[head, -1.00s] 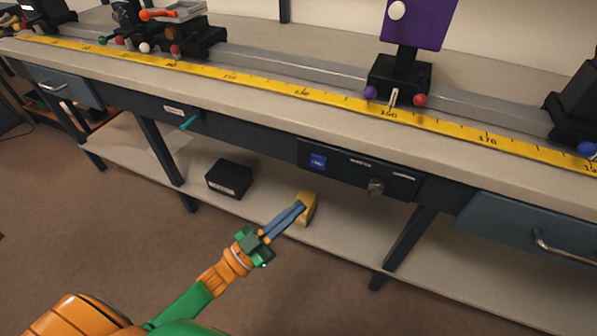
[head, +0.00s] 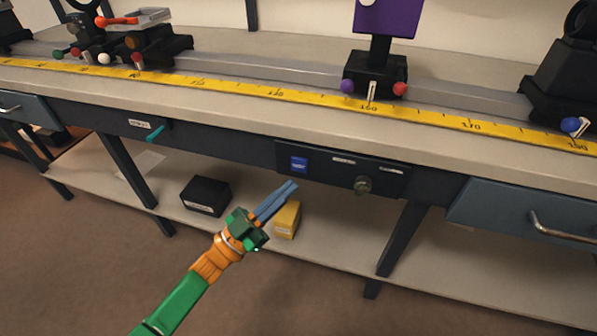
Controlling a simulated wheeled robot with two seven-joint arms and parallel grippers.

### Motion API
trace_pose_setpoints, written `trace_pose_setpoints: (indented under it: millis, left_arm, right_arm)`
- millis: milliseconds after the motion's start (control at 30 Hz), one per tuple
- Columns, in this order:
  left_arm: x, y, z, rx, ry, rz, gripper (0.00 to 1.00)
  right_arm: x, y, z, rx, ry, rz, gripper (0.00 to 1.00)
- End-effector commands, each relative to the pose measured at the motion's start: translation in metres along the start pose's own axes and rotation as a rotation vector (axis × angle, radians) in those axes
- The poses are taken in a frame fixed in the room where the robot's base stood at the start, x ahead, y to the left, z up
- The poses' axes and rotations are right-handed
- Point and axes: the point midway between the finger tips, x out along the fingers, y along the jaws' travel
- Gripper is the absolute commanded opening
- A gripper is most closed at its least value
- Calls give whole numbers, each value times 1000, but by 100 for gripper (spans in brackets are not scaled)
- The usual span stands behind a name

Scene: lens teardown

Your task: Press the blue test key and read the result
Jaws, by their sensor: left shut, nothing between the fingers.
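The blue test key (head: 299,164) is a small blue square on the left part of a dark panel (head: 325,178) under the bench's front edge. No readout can be made out on the panel; its small pale labels are too small to read. My left gripper (head: 293,185) is shut and empty, its blue-grey fingers pointing up and right. In the picture its tips lie just below the blue key, and a gap shows between them. My right gripper is not in view.
A round knob (head: 363,185) sits right of the key. A teal lever (head: 155,133) sticks out at left, and a drawer handle (head: 565,229) at right. A black box (head: 206,195) and a yellow box (head: 287,220) stand on the lower shelf. The bench top (head: 240,115) carries a rail and yellow scale.

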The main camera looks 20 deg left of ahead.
Motion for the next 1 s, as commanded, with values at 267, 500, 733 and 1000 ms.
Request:
trace_pose_setpoints:
  millis: [267,500,733,1000]
  left_arm:
    - [17,-12,14,0,0,0,0]
    - [19,-14,14,0,-1,0,0]
    - [19,-14,14,0,-1,0,0]
    - [19,-14,14,0,-1,0,0]
  right_arm:
    - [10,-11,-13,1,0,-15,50]
    - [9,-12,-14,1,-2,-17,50]
    - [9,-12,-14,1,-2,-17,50]
    - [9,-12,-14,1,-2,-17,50]
